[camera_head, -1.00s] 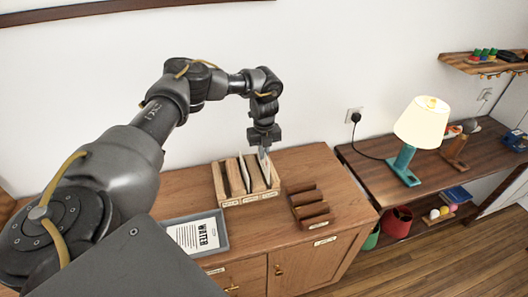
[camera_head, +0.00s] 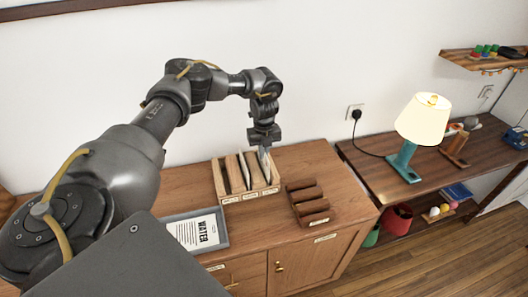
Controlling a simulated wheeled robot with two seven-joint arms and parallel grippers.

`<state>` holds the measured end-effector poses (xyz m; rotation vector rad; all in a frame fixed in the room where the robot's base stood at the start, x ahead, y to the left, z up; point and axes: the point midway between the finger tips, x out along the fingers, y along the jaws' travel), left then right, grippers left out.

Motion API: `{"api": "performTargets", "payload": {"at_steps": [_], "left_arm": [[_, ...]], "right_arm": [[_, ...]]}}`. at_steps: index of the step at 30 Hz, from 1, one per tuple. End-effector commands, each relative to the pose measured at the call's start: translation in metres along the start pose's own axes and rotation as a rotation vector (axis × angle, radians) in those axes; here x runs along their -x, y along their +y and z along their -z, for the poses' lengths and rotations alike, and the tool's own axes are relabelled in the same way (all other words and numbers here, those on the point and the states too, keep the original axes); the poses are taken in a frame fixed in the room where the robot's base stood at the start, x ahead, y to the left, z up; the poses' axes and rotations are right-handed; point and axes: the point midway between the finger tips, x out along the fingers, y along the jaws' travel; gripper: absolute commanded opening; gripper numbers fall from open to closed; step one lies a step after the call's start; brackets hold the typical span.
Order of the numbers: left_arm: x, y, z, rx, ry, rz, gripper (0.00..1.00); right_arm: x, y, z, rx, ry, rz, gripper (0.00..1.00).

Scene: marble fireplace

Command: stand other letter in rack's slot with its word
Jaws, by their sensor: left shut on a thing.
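The wooden letter rack (camera_head: 250,196) stands on the brown cabinet, with upright dividers and small labels along its front that are too small to read. A pale letter (camera_head: 245,170) stands in one of its middle slots. My left gripper (camera_head: 264,148) is above the right part of the rack, pointing down. It is shut on another thin pale letter (camera_head: 265,165), which is upright, edge-on, with its lower part in or just behind the right-hand slot; I cannot tell if it touches the bottom. My right gripper is not in view.
A grey tray (camera_head: 221,222) with a sheet (camera_head: 196,233) headed WATER lies at the front left. A brown ridged wooden holder (camera_head: 308,203) stands right of the rack. A lamp (camera_head: 420,122) is on the lower table at right. The cabinet top behind the holder is clear.

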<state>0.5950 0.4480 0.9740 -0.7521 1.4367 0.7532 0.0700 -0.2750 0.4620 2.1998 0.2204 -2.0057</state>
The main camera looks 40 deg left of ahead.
Motion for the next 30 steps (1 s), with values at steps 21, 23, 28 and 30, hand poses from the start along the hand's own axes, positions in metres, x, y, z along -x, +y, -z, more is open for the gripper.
{"api": "performTargets", "payload": {"at_steps": [21,23,28,30], "left_arm": [[-0.022,0.0,0.0,0.0,0.001,0.0,0.0],[-0.024,0.0,0.0,0.0,0.001,0.0,0.0],[-0.029,0.0,0.0,0.0,0.0,0.0,0.0],[-0.032,0.0,0.0,0.0,0.0,0.0,0.0]], "right_arm": [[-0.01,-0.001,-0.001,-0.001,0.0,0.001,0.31],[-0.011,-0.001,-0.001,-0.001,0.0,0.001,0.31],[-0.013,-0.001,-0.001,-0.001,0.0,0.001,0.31],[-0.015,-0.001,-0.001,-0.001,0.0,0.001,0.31]]}}
